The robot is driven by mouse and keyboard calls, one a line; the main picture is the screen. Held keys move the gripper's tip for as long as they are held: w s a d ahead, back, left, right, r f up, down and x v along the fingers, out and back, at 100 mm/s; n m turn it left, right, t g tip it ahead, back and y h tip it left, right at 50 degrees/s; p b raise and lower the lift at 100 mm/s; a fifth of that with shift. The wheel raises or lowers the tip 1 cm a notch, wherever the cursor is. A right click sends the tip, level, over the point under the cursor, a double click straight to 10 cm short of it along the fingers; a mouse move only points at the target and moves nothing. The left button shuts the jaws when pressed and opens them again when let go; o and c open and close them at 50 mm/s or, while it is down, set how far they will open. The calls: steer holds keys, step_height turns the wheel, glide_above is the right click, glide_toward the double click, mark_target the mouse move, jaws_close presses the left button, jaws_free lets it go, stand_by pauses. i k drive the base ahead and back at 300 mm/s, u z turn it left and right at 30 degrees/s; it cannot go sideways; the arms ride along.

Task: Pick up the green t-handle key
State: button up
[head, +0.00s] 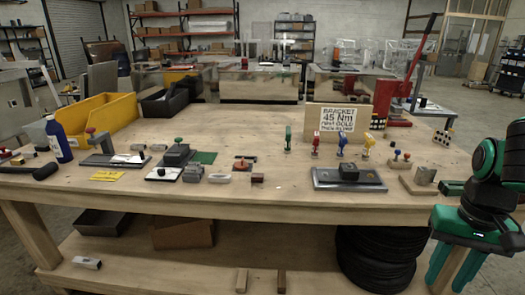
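The green t-handle key (288,138) stands upright toward the back of the wooden workbench (230,125), just left of a sign board. It is the leftmost of a row of similar coloured pieces. My gripper (450,278) is at the lower right, beyond the bench's front right corner, far from the key. Its two teal fingers point down and are spread apart.
Red (315,145), blue (342,145) and yellow (367,145) handled pieces stand right of the green key. The sign (337,118) is behind them. A grey plate with a black block (349,173) lies in front. A wooden block (419,184) sits near the right edge.

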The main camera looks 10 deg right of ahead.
mark_target(287, 149)
steer(key=u, duration=0.35)
steer(key=k, duration=0.8)
steer(key=u, duration=0.65)
steer(key=i, duration=0.95)
steer(key=z, duration=0.45)
steer(key=i, duration=0.85)
steer(key=z, duration=0.75)
